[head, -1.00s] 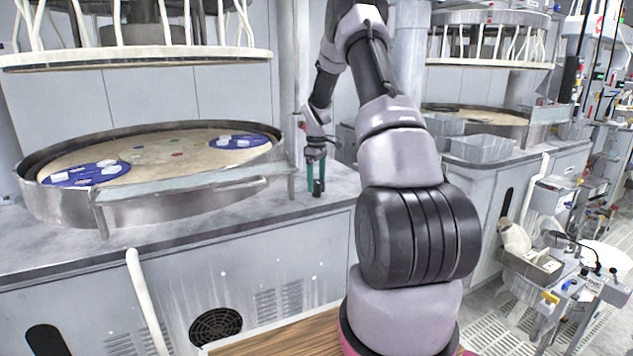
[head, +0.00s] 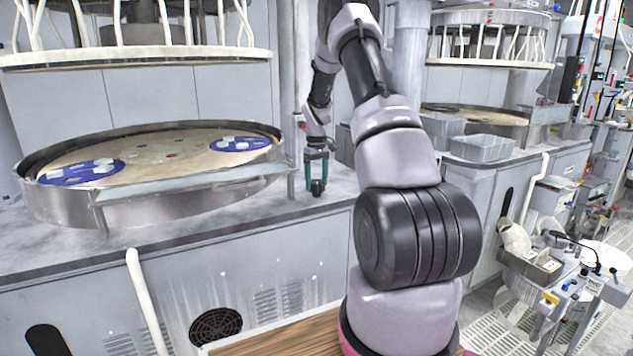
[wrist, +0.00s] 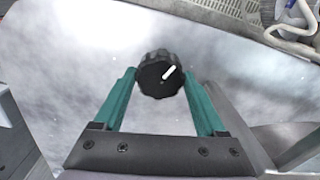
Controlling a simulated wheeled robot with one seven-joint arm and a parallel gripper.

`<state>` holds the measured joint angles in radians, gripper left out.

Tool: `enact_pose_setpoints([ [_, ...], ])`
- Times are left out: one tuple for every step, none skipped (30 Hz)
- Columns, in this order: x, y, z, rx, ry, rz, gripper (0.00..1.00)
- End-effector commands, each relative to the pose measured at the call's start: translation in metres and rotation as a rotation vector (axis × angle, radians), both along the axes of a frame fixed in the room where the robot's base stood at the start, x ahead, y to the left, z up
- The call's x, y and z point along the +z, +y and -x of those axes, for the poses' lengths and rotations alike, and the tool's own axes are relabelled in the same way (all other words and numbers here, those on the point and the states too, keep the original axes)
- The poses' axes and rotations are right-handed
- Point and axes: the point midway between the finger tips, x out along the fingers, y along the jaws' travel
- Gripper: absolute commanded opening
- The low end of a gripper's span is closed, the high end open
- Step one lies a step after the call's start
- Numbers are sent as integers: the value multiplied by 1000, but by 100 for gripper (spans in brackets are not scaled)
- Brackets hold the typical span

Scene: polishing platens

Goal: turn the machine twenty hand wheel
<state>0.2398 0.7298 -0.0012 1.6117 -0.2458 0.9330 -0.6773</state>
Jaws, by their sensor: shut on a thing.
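The hand wheel is a small black ribbed knob with a white pointer line. It fills the space between the fingertips in the wrist view (wrist: 152,83), with the line slanting to the upper right. In the head view the hand wheel (head: 318,188) stands on the grey counter, right of the large round platen (head: 150,200). My gripper (head: 317,181), with green fingers, points down and is shut on the hand wheel, one finger on each side. Its fingers also show in the wrist view (wrist: 159,72).
The platen's metal rim and a raised bar (head: 185,184) lie just left of my gripper. A thin upright post (head: 297,90) stands close behind. A second machine with grey trays (head: 483,148) is at the right. The counter in front of the hand wheel is clear.

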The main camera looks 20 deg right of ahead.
Motion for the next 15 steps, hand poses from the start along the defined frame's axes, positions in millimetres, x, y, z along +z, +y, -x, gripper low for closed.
enact_pose_setpoints([
  [0,0,0,-45,0,1,18],
  [0,0,0,-74,0,1,18],
  [0,-1,0,-112,0,1,18],
  [0,0,0,-139,0,1,18],
  [0,0,0,-168,0,1,18],
  [0,0,0,-206,0,1,18],
  [0,0,0,-235,0,1,18],
  [0,0,0,-264,0,1,18],
  [0,0,0,-302,0,1,18],
  [0,0,0,-330,0,1,18],
  [0,0,0,-359,0,1,18],
  [0,0,0,-396,0,1,18],
  [0,0,0,-425,0,1,18],
  [0,0,0,-453,0,1,18],
  [0,-1,0,-493,-1,1,18],
])
